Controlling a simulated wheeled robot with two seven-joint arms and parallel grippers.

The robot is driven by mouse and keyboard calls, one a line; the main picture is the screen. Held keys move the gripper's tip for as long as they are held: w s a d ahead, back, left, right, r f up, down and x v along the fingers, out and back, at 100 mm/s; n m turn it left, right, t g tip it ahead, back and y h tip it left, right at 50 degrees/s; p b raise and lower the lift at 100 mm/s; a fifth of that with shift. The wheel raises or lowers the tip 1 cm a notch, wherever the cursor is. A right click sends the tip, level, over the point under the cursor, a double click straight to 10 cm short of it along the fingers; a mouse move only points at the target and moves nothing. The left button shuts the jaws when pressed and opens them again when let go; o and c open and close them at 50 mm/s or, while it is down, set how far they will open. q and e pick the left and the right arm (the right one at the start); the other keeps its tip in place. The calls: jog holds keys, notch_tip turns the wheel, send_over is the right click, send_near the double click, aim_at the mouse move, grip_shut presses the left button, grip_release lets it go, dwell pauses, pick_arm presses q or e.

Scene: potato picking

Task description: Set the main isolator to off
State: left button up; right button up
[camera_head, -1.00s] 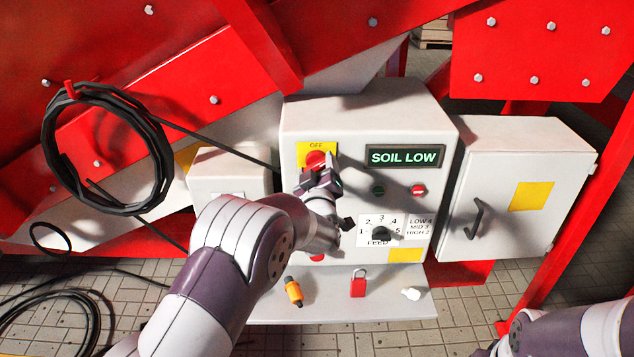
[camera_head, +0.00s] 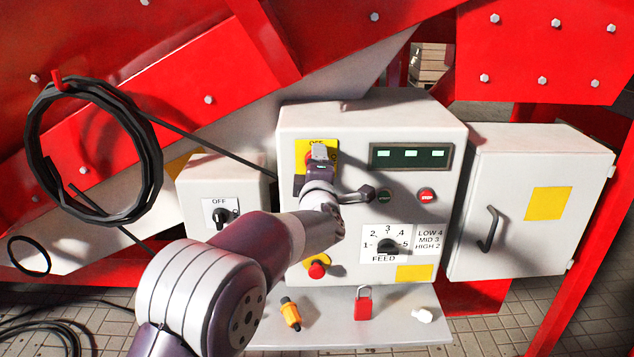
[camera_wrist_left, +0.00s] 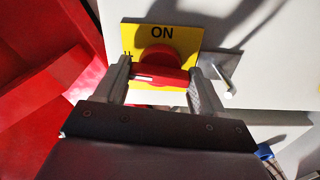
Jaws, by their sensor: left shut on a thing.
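The main isolator is a red rotary knob (camera_wrist_left: 160,62) on a yellow plate (camera_wrist_left: 187,38) whose word ON shows in the left wrist view. In the head view the yellow plate (camera_head: 330,147) is at the upper left of the grey control box, with OFF at its top edge partly covered. My left gripper (camera_wrist_left: 160,74) has one finger on each side of the knob's red handle and is shut on it. In the head view my left gripper (camera_head: 319,158) hides most of the knob. My right gripper is out of view.
The control box has a display (camera_head: 411,156), a red stop button (camera_head: 427,195), a feed dial (camera_head: 388,246) and a lower red button (camera_head: 317,269). A smaller box with an OFF switch (camera_head: 221,216) stands left. A red padlock (camera_head: 363,303) lies on the shelf below.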

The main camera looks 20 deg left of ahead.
pick_arm(q)
jog(key=shift+f+n+b, duration=0.15)
jog(key=shift+n+b, duration=0.5)
jog(key=shift+n, duration=0.05)
jog(key=o, duration=1)
jog(key=shift+o, duration=0.2)
jog(key=shift+s, duration=0.1)
jog(key=v, duration=1.2)
jog(key=shift+s, duration=0.25)
